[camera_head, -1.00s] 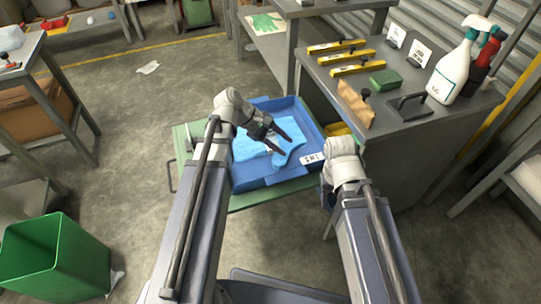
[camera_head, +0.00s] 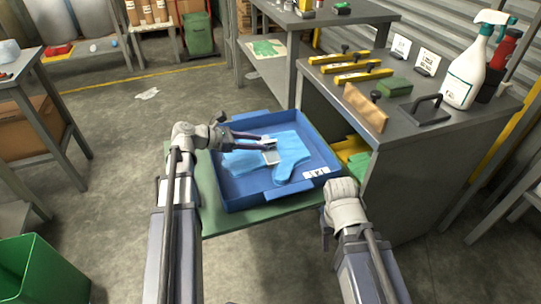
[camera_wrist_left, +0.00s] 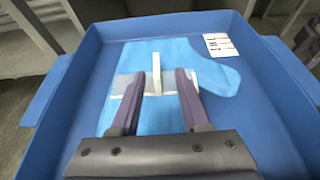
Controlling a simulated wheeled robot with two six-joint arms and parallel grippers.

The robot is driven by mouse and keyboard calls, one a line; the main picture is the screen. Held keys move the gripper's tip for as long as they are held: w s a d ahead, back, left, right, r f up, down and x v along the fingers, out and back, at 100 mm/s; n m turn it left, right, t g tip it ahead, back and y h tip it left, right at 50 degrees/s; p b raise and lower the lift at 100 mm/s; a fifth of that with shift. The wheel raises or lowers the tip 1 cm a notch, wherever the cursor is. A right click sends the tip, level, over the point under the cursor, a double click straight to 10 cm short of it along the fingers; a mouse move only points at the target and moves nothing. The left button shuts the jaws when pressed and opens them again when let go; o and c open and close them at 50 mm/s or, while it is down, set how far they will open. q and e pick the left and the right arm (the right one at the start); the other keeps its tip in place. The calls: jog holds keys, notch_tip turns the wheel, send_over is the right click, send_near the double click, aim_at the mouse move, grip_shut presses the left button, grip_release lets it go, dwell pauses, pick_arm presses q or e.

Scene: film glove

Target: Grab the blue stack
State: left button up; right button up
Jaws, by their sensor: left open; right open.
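The blue stack (camera_head: 292,152) is a flat pile of light-blue, glove-shaped film lying in a blue tray (camera_head: 268,194). A pale band (camera_wrist_left: 128,84) crosses it, with a white upright strip (camera_wrist_left: 157,70) near its middle. My left gripper (camera_head: 270,142) reaches in from the left over the stack. In the left wrist view its two fingers (camera_wrist_left: 162,76) are apart on either side of the white strip, with nothing clearly held. Whether they touch the stack is unclear.
The tray sits on a green surface (camera_head: 222,222) and has a white label (camera_head: 316,173). A green bin (camera_head: 40,270) stands at lower left.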

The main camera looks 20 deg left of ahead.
aim_at(270, 143)
pick_arm(q)
jog(key=shift+w+d+f, duration=0.15)
jog(key=shift+d, duration=0.1)
jog(key=b+x, duration=0.2)
jog(key=x, duration=0.3)
jog(key=shift+w, duration=0.25)
grip_shut()
dwell(0.4)
